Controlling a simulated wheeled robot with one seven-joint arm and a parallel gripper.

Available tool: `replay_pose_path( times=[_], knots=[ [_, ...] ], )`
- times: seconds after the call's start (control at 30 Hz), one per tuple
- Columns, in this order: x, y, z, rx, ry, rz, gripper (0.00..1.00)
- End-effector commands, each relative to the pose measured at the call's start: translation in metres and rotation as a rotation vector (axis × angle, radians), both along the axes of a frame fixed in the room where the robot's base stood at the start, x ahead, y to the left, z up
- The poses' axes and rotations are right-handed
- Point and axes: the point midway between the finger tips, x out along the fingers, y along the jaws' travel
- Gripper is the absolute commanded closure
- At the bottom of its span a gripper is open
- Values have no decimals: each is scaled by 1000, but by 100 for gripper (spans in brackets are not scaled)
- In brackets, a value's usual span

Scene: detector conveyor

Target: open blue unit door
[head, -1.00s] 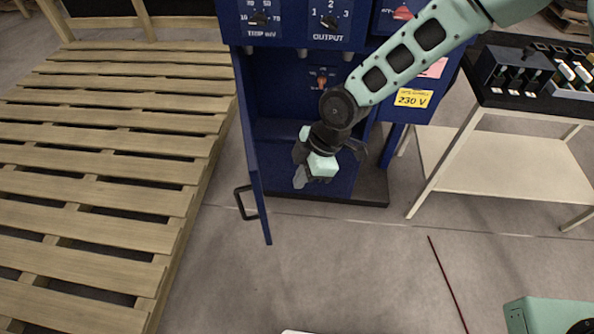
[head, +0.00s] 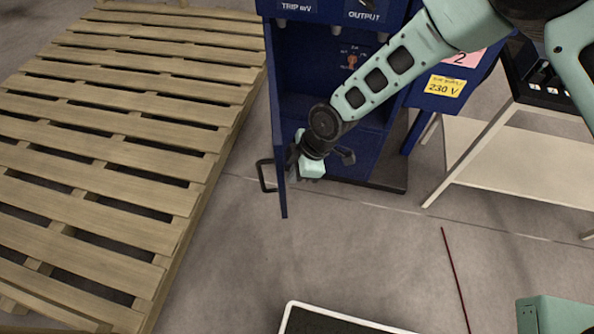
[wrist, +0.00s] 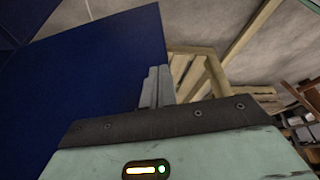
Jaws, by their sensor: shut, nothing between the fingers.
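The blue unit (head: 390,100) stands at the top centre of the head view with its dark lower compartment exposed. Its blue door (head: 279,150) stands swung open on the left, seen almost edge-on. The black door handle (head: 262,176) sticks out on the door's left, outer side. My gripper (head: 297,174) is shut and empty on the inner side of the door, close to its lower part; I cannot tell if it touches. In the wrist view the shut fingers (wrist: 155,87) show beside the blue door panel (wrist: 105,72).
A slatted wooden pallet (head: 120,125) lies left of the door, with a floor gap between. A white table (head: 515,165) stands at the right. A white-rimmed dark object (head: 330,322) shows at the bottom edge. A thin red line (head: 455,275) lies on the floor.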

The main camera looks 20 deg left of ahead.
Motion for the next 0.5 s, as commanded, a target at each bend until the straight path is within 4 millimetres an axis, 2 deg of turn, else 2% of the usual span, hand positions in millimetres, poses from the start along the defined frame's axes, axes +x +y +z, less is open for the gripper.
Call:
replay_pose_path(
  times=[0.27,0.37,0.5],
  knots=[
    [-6,12,-1,1,-1,-23,100],
    [-13,26,-3,1,-2,-54,100],
    [-27,59,-5,3,-4,-127,100]
  ],
)
